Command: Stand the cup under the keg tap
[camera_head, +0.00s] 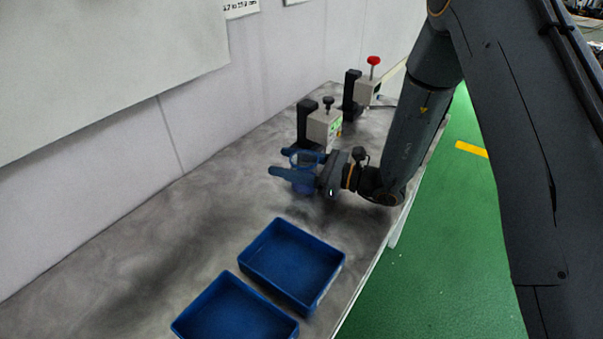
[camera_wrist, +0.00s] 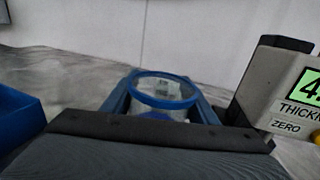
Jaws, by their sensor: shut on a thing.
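A clear cup with a blue rim (camera_wrist: 163,101) is between the two blue fingers of my gripper (camera_head: 288,163). In the wrist view the fingers lie on either side of the cup, and its open mouth faces up. In the head view the cup (camera_head: 304,182) is partly hidden by the fingers. It is upright, at or just above the grey table; I cannot tell whether its base touches. No keg or tap can be made out in either view.
A grey gauge with a black knob (camera_head: 322,128) stands close behind the cup, at the right in the wrist view (camera_wrist: 272,85). A second gauge with a red knob (camera_head: 369,90) is farther back. Two blue trays (camera_head: 256,278) sit at the front. The left table (camera_head: 130,245) is clear.

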